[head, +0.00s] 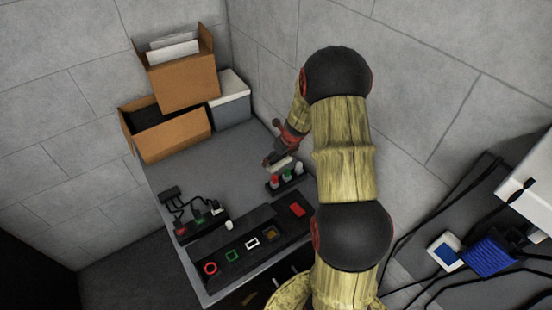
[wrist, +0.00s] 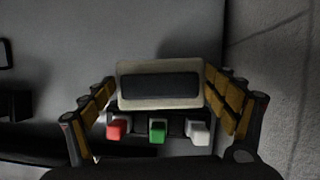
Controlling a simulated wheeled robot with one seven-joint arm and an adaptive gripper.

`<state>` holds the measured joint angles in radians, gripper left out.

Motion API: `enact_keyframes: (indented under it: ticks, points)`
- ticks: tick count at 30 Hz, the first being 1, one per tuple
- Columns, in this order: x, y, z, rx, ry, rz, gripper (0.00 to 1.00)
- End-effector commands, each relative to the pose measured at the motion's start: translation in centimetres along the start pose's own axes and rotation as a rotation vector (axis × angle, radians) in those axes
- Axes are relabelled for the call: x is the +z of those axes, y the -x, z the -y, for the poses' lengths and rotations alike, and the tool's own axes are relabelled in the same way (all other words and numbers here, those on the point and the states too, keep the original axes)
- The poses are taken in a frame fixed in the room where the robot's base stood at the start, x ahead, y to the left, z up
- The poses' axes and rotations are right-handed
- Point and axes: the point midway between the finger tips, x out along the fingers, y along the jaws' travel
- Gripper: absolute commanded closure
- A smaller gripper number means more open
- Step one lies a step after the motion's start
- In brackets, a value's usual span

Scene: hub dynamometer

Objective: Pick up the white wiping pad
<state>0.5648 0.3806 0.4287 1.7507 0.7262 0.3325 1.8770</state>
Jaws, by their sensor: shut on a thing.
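The white wiping pad (wrist: 128,98) is an off-white block with a dark rectangular top, in the middle of the wrist view. My gripper (wrist: 159,84) has its yellow-padded fingers on both sides of it and is shut on it. In the head view the pad (head: 283,163) shows as a small pale strip at my gripper (head: 275,159), over the grey tabletop near the right wall. The gap between pad and table is hard to judge.
A dark rack (head: 289,182) with red, green and white pieces stands close to the pad. A black panel (head: 220,261) with coloured frames lines the table's front. Cardboard boxes (head: 178,139) and a grey bin (head: 232,112) are at the back. The middle of the tabletop (head: 215,170) is clear.

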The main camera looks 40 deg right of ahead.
Motion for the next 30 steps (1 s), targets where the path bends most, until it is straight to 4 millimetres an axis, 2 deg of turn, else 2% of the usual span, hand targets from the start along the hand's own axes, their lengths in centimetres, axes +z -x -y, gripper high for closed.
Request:
enact_keyframes:
  ticks: [1,4,15,22,30]
  points:
    - [-0.1,1.4,-0.3,-0.002,0.0,0.003,0.39]
    - [-0.7,3.4,-1.0,-0.002,-0.001,0.002,0.39]
    - [-4.5,7.3,-3.7,-0.001,0.0,0.001,0.39]
    - [-6.0,9.0,-4.7,0.0,-0.001,0.001,0.39]
    - [-6.5,9.5,-5.1,0.0,-0.001,0.0,0.39]
